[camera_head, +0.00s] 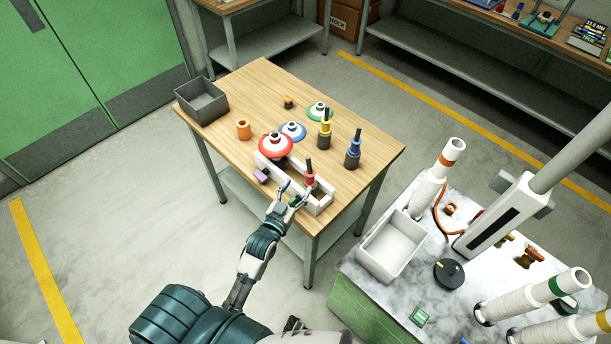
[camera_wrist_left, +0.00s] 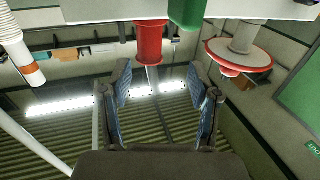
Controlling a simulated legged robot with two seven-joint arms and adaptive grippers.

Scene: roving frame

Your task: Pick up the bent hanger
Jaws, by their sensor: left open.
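A red hanger-like piece (camera_head: 309,178) with a dark upper stem stands in a white open holder (camera_head: 319,207) near the front of the wooden table. My left gripper (camera_head: 294,192) is open at the front side of this holder, close to the red piece. In the left wrist view, a red cylinder (camera_wrist_left: 150,42) with a thin rod lies beyond and between the spread fingers (camera_wrist_left: 160,78), with nothing gripped. Similar yellow (camera_head: 325,128) and blue (camera_head: 353,150) pieces stand farther back. I cannot tell which piece is bent. My right gripper is not in view.
On the wooden table (camera_head: 375,125) are red (camera_head: 275,145), blue (camera_head: 292,131) and green (camera_head: 320,111) discs, an orange cylinder (camera_head: 243,130), a purple block (camera_head: 261,175) and a grey bin (camera_head: 202,102). A marble-topped bench with a white tray (camera_head: 391,247) stands right.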

